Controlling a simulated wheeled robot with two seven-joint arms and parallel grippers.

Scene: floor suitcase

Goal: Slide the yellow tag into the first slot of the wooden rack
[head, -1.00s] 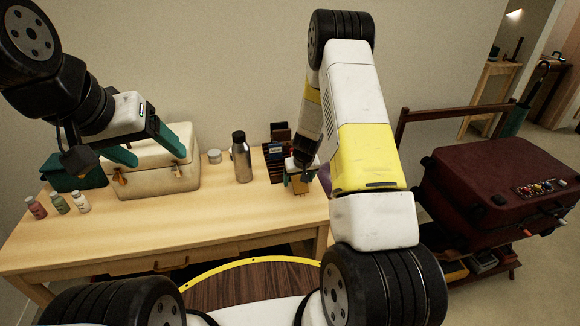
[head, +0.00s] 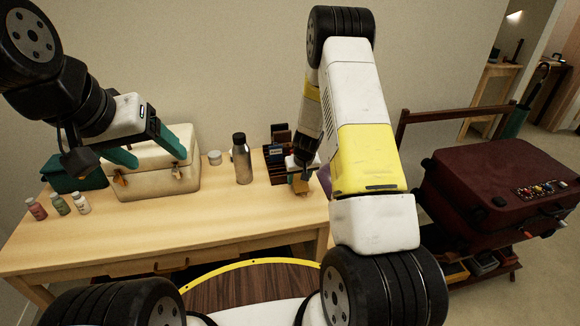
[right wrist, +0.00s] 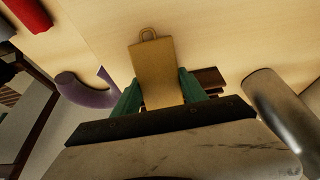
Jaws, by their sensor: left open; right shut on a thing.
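The yellow tag (right wrist: 155,66) is a flat mustard-gold plate with a small loop at its far end. In the right wrist view it lies between the teal fingers of my right gripper (right wrist: 160,92), which is shut on it. In the head view the right gripper (head: 301,173) holds the tag (head: 303,187) near the front right of the rack. The dark wooden rack (head: 279,177) stands at the back right of the table and holds a blue item and darker ones. My arm partly covers its right side, and its first slot cannot be made out. My left gripper (head: 155,155) is open and empty in front of the cream case.
A metal bottle (head: 242,162) and small jar (head: 215,157) stand left of the rack. A cream case (head: 155,180), a green box (head: 75,175) and several small bottles are further left. A dark red suitcase (head: 500,190) stands right. The table's front middle is clear.

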